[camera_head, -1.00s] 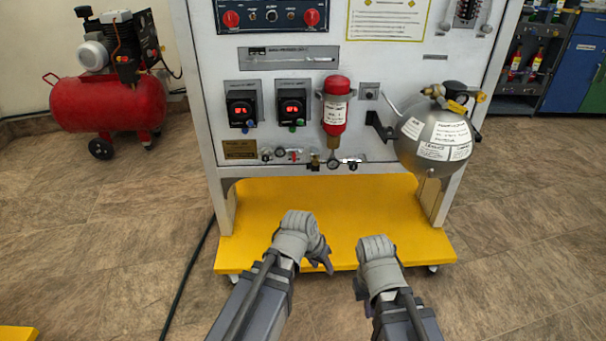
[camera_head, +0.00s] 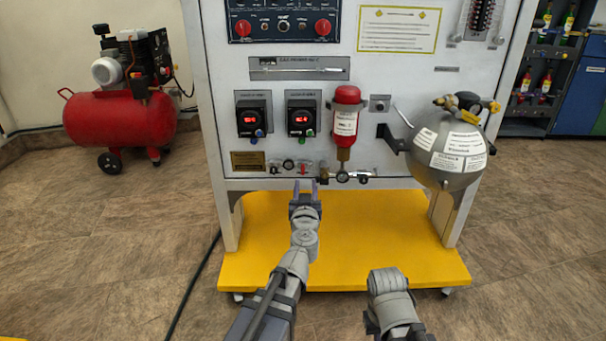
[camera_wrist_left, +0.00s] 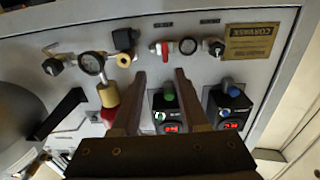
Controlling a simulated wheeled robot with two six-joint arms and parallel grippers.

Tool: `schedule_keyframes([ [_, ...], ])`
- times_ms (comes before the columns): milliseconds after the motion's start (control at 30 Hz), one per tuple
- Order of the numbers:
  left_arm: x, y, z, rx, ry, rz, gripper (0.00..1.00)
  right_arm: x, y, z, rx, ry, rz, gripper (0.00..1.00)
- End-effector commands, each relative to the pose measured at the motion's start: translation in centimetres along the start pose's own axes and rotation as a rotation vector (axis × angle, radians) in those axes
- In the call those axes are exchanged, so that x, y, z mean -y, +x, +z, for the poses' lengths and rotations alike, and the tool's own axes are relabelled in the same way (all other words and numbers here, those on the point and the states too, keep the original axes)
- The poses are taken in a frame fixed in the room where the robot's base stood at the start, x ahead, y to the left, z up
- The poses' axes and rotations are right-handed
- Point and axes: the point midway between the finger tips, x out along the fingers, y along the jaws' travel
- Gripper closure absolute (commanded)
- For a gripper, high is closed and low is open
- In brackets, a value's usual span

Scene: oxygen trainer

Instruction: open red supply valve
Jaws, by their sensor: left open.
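The red supply valve is a small red handle (camera_head: 303,169) low on the white panel, in a row of small fittings under two digital displays.
Near the valve are a round gauge (camera_head: 342,177), a red cylinder (camera_head: 345,120) and the displays (camera_head: 301,118). A silver sphere (camera_head: 447,152) juts out at right. A yellow base (camera_head: 370,240) lies below. A red compressor (camera_head: 120,118) stands at far left.

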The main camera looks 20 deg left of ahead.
Motion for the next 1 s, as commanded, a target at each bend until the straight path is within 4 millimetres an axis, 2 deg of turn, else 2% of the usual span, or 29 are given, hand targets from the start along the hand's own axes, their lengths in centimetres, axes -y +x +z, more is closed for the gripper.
schedule_keyframes([
  [100,0.6,0.0,0.2,0.008,0.002,-0.031,0.56,0.0,0.0,0.0,0.0,0.0,0.0,1.0],
  [367,0.7,0.7,0.2,0.009,0.002,-0.033,0.56,0.0,0.0,0.0,0.0,0.0,0.0,1.0],
  [567,0.7,3.1,0.2,0.009,0.002,-0.033,0.56,0.0,0.0,0.0,0.0,0.0,0.0,1.0],
  [800,0.8,6.8,0.3,0.009,0.002,-0.032,0.56,0.0,0.0,0.0,0.0,0.0,0.0,1.0],
  [1000,0.8,7.9,0.3,0.009,0.002,-0.03,0.56,0.0,0.0,0.0,0.0,0.0,0.0,1.0],
])
